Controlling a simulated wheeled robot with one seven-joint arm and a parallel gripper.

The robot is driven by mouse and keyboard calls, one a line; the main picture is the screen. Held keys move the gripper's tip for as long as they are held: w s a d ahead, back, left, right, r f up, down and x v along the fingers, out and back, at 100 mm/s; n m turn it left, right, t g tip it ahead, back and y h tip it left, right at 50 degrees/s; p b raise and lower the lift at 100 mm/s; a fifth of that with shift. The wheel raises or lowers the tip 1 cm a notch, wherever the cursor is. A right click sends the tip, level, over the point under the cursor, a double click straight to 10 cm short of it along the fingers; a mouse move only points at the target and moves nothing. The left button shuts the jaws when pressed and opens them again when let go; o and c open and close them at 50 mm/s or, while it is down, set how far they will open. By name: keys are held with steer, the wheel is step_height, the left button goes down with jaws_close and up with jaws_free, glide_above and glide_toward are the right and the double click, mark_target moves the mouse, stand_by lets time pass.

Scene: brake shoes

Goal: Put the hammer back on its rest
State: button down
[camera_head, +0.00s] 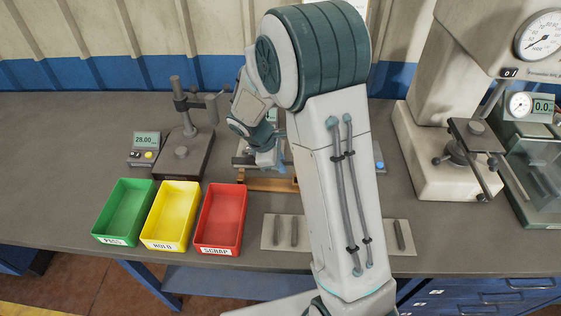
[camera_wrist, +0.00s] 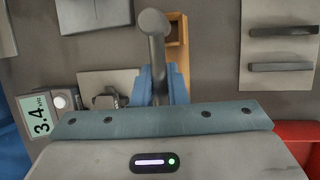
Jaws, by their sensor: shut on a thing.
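The hammer (camera_wrist: 153,24) is dark grey with a rounded head and a straight handle. My gripper (camera_wrist: 161,86) is shut on its handle between two blue fingers. The head points to the top of the wrist view. The wooden rest (camera_wrist: 177,58) lies behind the hammer and is partly hidden by it and a finger. I cannot tell whether the hammer touches it. In the head view, my gripper (camera_head: 268,160) is just above and behind the wooden rest (camera_head: 262,185). My arm covers part of the rest, and the hammer cannot be made out there.
Green (camera_head: 123,212), yellow (camera_head: 171,215) and red (camera_head: 220,219) bins stand front left. A pale plate with dark bars (camera_head: 268,240) lies at the front, partly behind my arm. A dial-gauge stand (camera_head: 180,155) is at left, and a large press (camera_head: 440,130) at right. The far-left bench is clear.

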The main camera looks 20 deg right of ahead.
steer(key=shift+f+b, duration=2.2)
steer(key=shift+f, duration=0.8)
steer(key=c, duration=1.4)
jaws_free()
steer(key=shift+o, duration=0.2)
steer(key=d+p+v, duration=0.1)
steer(key=p+v, duration=0.2)
steer(key=v, duration=0.7)
steer(key=w+d+r+p+v, duration=0.1)
steer(key=p+v, duration=0.2)
steer(key=v, duration=0.7)
steer(key=shift+s+d+r, duration=0.2)
steer(key=shift+s+d, duration=0.05)
steer(key=shift+d, duration=0.05)
